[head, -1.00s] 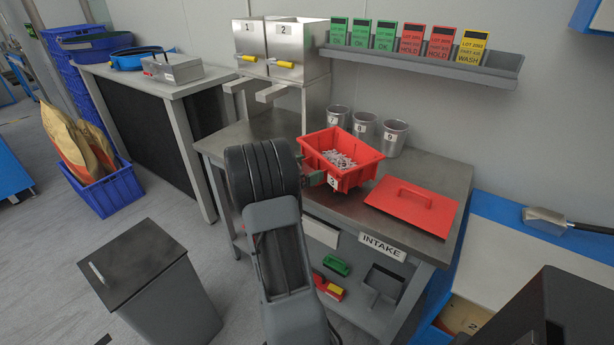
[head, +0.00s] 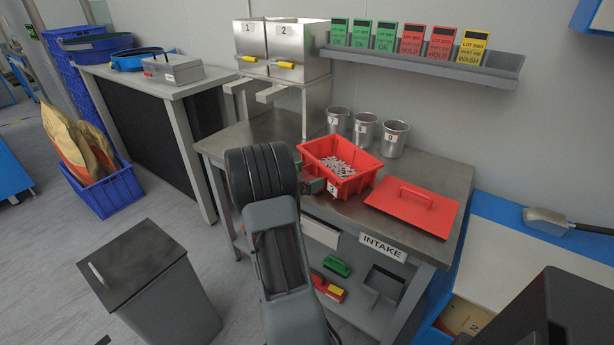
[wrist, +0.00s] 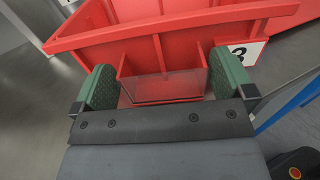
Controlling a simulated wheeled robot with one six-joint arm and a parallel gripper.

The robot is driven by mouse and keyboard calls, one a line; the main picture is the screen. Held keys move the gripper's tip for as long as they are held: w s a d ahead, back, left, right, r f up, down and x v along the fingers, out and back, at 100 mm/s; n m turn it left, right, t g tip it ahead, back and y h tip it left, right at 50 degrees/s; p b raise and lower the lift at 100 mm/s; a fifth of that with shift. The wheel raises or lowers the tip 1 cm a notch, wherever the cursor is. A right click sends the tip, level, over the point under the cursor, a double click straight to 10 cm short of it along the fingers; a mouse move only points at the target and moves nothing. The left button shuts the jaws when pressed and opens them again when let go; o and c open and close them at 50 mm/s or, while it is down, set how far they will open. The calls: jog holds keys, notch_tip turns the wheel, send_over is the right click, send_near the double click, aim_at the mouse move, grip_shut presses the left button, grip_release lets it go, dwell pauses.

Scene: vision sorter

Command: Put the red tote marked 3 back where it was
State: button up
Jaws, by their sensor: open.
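The red tote marked 3 (head: 347,185) stands upright on the grey bench near its front edge and holds many small pale parts. Its white label with a 3 faces the front. In the wrist view the tote (wrist: 180,25) fills the top, with the label right of centre. In the head view my gripper (head: 312,186) is at the tote's front left corner, mostly hidden by my arm.
A red lid (head: 412,206) lies flat right of the tote. Metal cups (head: 364,130) stand behind it. Steel dispensers (head: 298,50) stand at back left. A grey rack with cards (head: 420,62) hangs above. The bench (head: 437,170) is bare at right, behind the lid.

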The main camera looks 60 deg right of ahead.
jog(key=v, duration=1.2)
jog(key=s+a+m+t+y, duration=0.2)
jog(key=a+m+t+y, duration=0.1)
jog(key=a, duration=0.7)
jog(key=s+a+m+t+y, duration=0.3)
jog(key=a+m+y, duration=0.3)
jog(key=a+y, duration=0.2)
jog(key=s+a+r+m+t+y, duration=0.1)
jog(key=a+m+t+y, duration=0.3)
jog(key=a, duration=0.8)
jog(key=shift+s+a+m+y, duration=0.25)
jog(key=shift+s+m+y, duration=0.05)
jog(key=shift+s+y, duration=0.55)
jog(key=shift+r, duration=0.1)
